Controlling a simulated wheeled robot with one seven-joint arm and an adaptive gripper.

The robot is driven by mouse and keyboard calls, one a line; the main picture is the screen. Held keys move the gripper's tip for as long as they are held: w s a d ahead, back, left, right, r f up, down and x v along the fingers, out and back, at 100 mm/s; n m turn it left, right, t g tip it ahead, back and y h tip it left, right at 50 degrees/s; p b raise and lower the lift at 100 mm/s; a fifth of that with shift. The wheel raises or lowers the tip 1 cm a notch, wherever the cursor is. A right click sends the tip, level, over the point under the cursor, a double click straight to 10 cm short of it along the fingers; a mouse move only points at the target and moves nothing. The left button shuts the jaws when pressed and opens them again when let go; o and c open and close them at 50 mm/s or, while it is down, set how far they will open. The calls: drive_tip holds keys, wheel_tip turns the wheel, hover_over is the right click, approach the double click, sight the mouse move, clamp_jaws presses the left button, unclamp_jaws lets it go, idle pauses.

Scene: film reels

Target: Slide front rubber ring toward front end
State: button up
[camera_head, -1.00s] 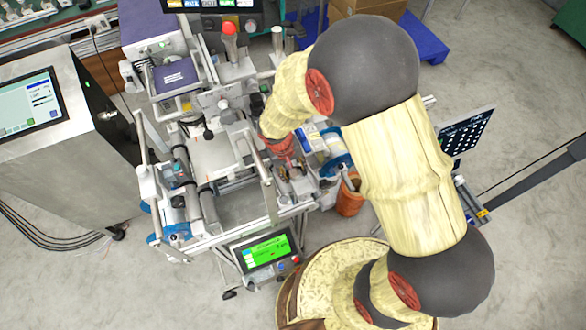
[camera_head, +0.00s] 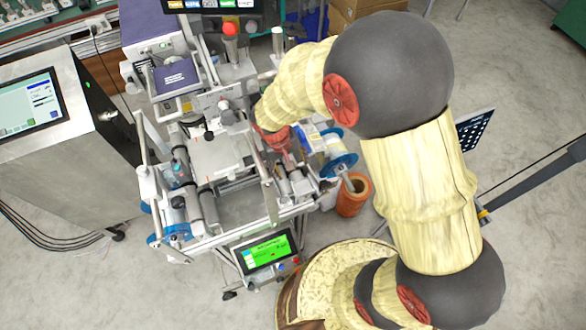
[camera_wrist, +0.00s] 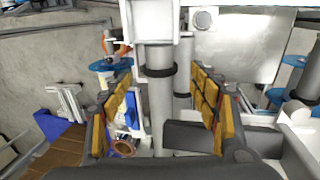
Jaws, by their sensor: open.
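In the wrist view, a black rubber ring (camera_wrist: 158,71) sits around a thick grey roller (camera_wrist: 159,110). A second black ring (camera_wrist: 182,96) sits on a thinner roller behind it; I cannot tell for certain which ring is the front one. My gripper (camera_wrist: 163,84) is open, its yellow-padded fingers on either side of the rollers, and nothing is held. The nearer ring shows between the fingers, apart from both pads. In the head view, my gripper (camera_head: 284,152) is over the right side of the machine, and the rings there are hidden or too small to tell.
The machine frame (camera_head: 222,230) has rails and rollers close around my gripper. A blue reel (camera_head: 342,163) and an orange bucket (camera_head: 353,196) stand to its right. A green-lit screen (camera_head: 268,252) is at the front. A steel cabinet (camera_head: 95,155) stands at left.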

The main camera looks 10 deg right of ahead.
sight(287, 174)
wheel_tip(287, 174, up, 7)
drive_tip(key=a, duration=0.1)
drive_tip(key=shift+s+a, duration=0.15)
idle(0.6)
drive_tip(key=s+d+r+t, duration=0.1)
drive_tip(key=s+d+r, duration=0.3)
drive_tip(key=r, duration=0.3)
drive_tip(key=s+d+r+m+t+y+b, duration=0.1)
drive_tip(key=s+d+r+t, duration=0.1)
drive_tip(key=s+r, duration=0.3)
drive_tip(key=s+d+r+m+t+y, duration=0.1)
drive_tip(key=s+d+r, duration=0.4)
drive_tip(key=r, duration=0.5)
drive_tip(key=shift+s+d+t, duration=0.3)
drive_tip(key=shift+t, duration=0.3)
idle(1.4)
